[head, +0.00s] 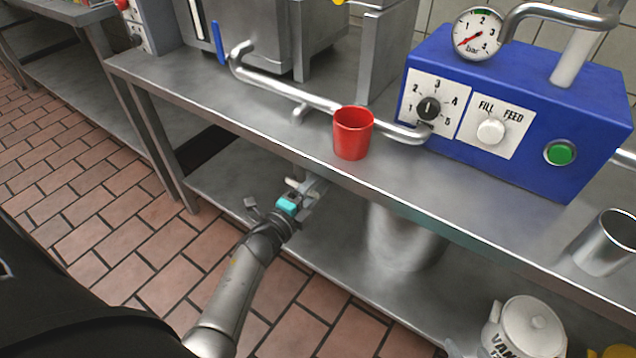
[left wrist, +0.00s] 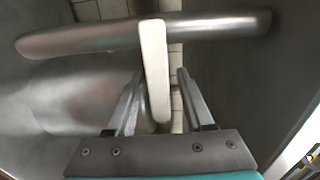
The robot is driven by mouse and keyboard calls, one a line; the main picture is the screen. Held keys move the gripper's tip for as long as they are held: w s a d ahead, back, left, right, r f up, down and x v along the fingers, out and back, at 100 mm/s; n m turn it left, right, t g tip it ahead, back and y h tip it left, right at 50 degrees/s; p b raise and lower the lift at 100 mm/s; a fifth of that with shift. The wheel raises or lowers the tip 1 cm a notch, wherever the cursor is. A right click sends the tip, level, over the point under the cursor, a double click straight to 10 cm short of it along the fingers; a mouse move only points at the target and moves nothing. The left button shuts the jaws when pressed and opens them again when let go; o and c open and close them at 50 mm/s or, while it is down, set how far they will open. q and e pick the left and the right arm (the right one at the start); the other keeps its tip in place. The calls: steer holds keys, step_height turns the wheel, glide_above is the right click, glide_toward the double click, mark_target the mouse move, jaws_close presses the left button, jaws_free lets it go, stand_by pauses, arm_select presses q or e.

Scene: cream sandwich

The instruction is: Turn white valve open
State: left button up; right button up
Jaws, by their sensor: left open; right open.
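In the left wrist view a white bar-shaped handle (left wrist: 155,68) stands upright in front of a grey metal pipe (left wrist: 80,38). It looks like the white valve's lever. My left gripper (left wrist: 157,75) is open, with one finger on each side of the handle. I cannot tell whether either finger touches it.
A red cup (head: 352,132) stands near the front edge of the steel counter (head: 420,180). A metal cup (head: 606,243) and white jar (head: 523,328) are at right.

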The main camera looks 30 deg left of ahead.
arm_select(q)
jaws_close()
stand_by(0.3)
stand_by(1.1)
